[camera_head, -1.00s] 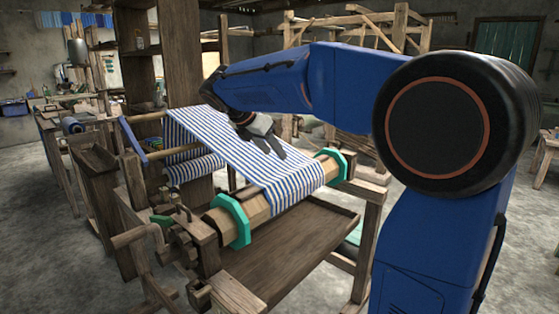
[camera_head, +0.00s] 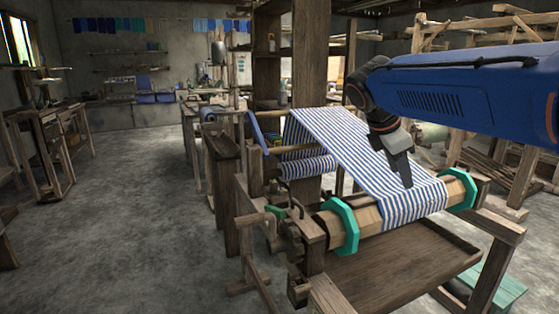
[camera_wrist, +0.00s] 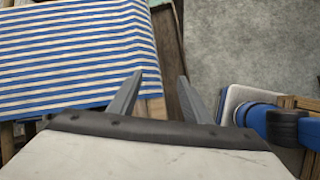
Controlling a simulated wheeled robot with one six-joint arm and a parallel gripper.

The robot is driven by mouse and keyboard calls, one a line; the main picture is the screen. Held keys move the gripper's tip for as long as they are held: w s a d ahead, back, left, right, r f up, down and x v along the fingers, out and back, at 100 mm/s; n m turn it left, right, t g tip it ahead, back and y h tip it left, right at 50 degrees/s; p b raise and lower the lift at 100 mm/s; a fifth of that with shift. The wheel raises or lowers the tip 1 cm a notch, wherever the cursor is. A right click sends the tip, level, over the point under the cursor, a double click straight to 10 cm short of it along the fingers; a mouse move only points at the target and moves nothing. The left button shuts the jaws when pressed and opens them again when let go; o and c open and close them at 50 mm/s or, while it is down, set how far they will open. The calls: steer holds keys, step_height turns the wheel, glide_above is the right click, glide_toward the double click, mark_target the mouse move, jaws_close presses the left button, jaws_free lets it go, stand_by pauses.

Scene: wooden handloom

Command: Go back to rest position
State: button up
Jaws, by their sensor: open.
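My gripper (camera_head: 405,174) is at the end of my blue arm, above or close to the blue-and-white striped cloth (camera_head: 335,132) on the wooden loom. Whether it touches the cloth cannot be told in the head view. In the wrist view my gripper (camera_wrist: 160,85) is open, with its two dark fingers apart and nothing between them. The striped cloth (camera_wrist: 70,55) fills the upper left there, beside the left finger. The cloth runs down over the front wooden beam (camera_head: 385,222), which has teal end rings (camera_head: 343,226).
A wooden tray-like board (camera_head: 400,262) lies under the beam. Open grey floor (camera_head: 110,230) lies to the left, with a wooden stand (camera_head: 45,140) beyond. Timber frames (camera_head: 500,60) stand at the right.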

steer(key=s+a+f+m+t+y, duration=0.1)
steer(key=s+f+m+y, duration=0.4)
steer(key=s+f+m, duration=1.3)
steer(key=s+a+f, duration=0.1)
steer(key=s+f, duration=0.2)
steer(key=s, duration=0.4)
steer(key=shift+s+a+f+t+y, duration=0.25)
steer(key=shift+a+f+t+y, duration=0.15)
